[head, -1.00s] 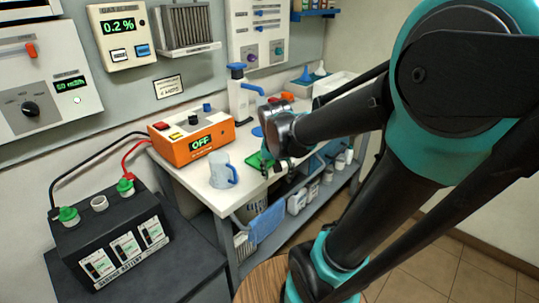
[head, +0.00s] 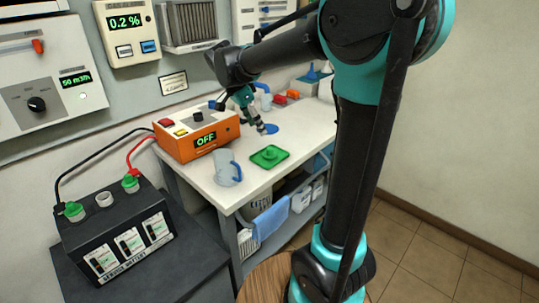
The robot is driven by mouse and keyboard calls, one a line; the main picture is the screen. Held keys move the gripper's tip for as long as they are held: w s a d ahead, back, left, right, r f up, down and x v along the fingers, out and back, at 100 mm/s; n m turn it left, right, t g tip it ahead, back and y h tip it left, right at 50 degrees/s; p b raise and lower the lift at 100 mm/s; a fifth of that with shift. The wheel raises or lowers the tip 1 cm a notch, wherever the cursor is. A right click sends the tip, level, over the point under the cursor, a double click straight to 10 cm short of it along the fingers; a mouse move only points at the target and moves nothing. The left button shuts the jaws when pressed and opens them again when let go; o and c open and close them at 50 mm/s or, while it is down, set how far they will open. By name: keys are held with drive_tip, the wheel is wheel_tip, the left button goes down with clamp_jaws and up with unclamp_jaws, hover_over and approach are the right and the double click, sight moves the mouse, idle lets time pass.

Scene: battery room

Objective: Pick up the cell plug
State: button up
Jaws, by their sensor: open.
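The cell plug (head: 269,152), a small green cap, sits on a green tray (head: 258,164) on the white bench, in the head view. My gripper (head: 266,130) points down over the bench, behind the tray and close to a blue disc (head: 271,128). It is open and apart from the plug, with nothing visible between its fingers. The black battery (head: 119,236) at the lower left has a white open-looking port (head: 104,199) between two green terminal caps (head: 130,183).
A measuring jug (head: 227,168) with a blue handle stands left of the tray. An orange box (head: 197,138) reading OFF is behind it. Small red and orange items (head: 285,97) lie at the back. The bench front right of the tray is clear.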

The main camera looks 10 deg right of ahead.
sight(269, 148)
drive_tip(key=x, duration=0.8)
drive_tip(key=shift+x, duration=2.75)
drive_tip(key=shift+w+d, duration=0.15)
drive_tip(key=shift+w, duration=0.05)
drive_tip(key=shift+r, duration=0.1)
drive_tip(key=c, duration=0.6)
